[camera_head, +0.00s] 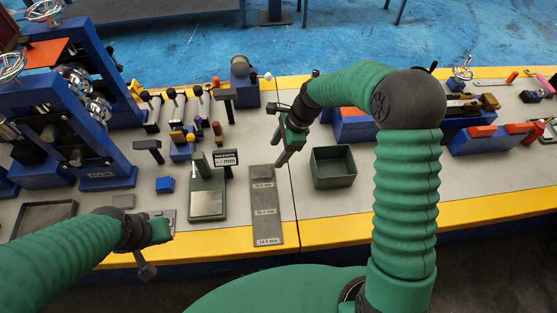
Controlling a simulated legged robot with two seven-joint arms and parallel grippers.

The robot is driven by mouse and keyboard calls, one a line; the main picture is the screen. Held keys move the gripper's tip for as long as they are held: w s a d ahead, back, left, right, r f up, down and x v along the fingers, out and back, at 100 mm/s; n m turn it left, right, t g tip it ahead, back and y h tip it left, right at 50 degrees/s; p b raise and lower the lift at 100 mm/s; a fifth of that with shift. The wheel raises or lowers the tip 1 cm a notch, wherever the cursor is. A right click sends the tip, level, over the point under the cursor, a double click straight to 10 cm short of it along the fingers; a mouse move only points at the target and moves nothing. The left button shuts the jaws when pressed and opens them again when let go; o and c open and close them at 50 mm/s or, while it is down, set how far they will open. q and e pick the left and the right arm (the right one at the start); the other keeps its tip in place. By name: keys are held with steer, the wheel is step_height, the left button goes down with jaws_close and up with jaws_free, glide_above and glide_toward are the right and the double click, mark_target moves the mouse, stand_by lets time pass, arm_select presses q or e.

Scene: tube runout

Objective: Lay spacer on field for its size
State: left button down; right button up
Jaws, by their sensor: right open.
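A dark grey strip (266,226) with three labelled fields, marked in mm, lies in the middle of the table; the figures are too small to read surely. A slightly darker patch at its far end may be a spacer or part of the strip. A small flat grey plate (123,201), possibly a spacer, lies at the left. A green thickness gauge (207,181) with a bare pale plate and a black display stands left of the strip. My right gripper (282,158) is open above the strip's far end. My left gripper (146,262) is near the front edge, its jaws unclear.
An empty-looking dark green bin (333,168) stands right of the strip. A dark tray (42,219) lies at the front left. A small blue block (165,185) sits left of the gauge. Blue roller machines fill the left; several levers stand behind. A yellow band marks the front edge.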

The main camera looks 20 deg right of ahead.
steer(key=s+d+r+n+t+h+p, duration=0.1)
steer(key=s+r+n, duration=0.3)
steer(key=s+n, duration=0.5)
steer(key=s+d+r+n+h+p, duration=0.2)
steer(key=s+r+n+h, duration=0.1)
steer(key=s+n, duration=0.6)
steer(key=shift+s+d+r+n+t, duration=0.3)
steer(key=shift+r+n+t, duration=0.15)
steer(key=shift+n, duration=0.35)
steer(key=shift+a, duration=0.1)
steer(key=shift+w, duration=0.1)
